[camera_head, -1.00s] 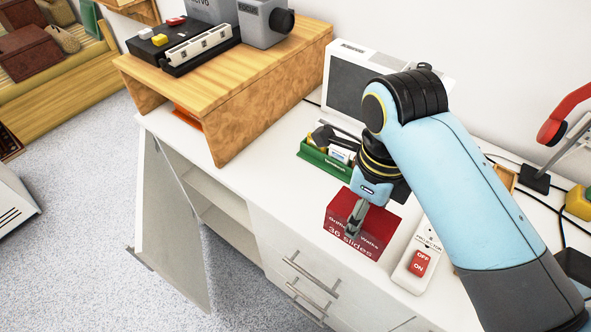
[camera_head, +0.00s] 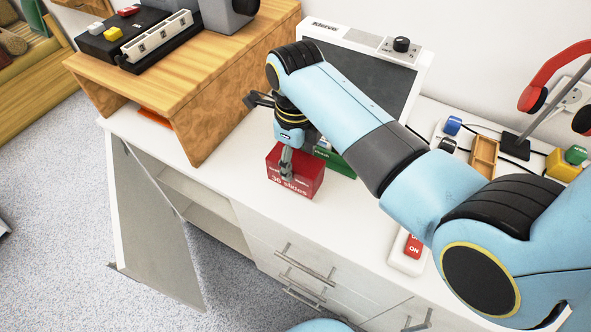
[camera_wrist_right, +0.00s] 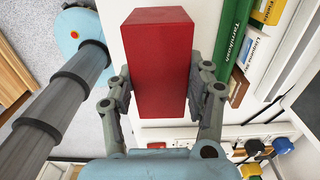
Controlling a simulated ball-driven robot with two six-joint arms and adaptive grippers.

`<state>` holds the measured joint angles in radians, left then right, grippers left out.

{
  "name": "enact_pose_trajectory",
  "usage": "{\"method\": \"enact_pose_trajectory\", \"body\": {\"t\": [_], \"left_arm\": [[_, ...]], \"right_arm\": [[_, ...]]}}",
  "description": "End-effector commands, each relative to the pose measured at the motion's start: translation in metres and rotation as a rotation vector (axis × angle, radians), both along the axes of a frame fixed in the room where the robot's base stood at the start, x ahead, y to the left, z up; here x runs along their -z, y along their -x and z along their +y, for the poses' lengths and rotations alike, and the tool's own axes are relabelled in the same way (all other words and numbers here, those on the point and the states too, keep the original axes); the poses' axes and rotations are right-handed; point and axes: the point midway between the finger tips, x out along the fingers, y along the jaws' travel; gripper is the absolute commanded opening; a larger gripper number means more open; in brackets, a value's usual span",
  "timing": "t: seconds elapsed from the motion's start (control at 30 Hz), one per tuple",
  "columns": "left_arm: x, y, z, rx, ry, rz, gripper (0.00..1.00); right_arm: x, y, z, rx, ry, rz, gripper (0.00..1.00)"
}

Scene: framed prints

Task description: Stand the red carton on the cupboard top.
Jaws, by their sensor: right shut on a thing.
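The red carton (camera_head: 305,172), a box with white "36 slides" lettering, is in my right gripper (camera_head: 287,160). In the right wrist view, both fingers of the gripper (camera_wrist_right: 160,100) press on opposite sides of the carton (camera_wrist_right: 160,60). In the head view the carton looks upright over the white cupboard top (camera_head: 235,187), near its front edge. I cannot tell whether its base touches the surface. My left gripper is not in view.
A wooden riser (camera_head: 215,105) stands left of the carton. A green box (camera_head: 335,160) and a grey-screened device (camera_head: 375,80) are behind it. A switch strip (camera_head: 400,262) lies to the right. The cupboard door (camera_head: 155,225) hangs open below.

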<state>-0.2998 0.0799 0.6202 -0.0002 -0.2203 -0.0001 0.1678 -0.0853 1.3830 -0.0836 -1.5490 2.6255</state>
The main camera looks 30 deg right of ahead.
Motion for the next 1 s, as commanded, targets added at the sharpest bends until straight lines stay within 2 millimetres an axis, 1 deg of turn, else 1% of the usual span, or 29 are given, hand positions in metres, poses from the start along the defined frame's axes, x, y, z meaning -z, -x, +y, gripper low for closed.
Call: {"method": "enact_pose_trajectory", "body": {"t": [0.2,0.3,0.67,0.7,0.83,1.0], "left_arm": [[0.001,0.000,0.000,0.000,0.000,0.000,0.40],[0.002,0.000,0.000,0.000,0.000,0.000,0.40],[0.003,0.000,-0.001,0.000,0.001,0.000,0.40],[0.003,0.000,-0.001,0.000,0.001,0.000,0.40],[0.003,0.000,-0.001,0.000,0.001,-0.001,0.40],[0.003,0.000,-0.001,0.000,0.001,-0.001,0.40]], "right_arm": [[0.031,0.000,0.000,0.000,0.000,0.002,0.09],[0.039,-0.001,0.000,0.001,0.000,0.000,0.09],[0.043,0.000,0.000,0.001,0.001,0.001,0.09],[0.043,0.000,0.000,0.001,0.001,0.001,0.56],[0.042,0.000,0.000,0.001,0.001,0.001,0.73],[0.042,0.000,0.000,0.001,0.001,0.001,0.74]]}}
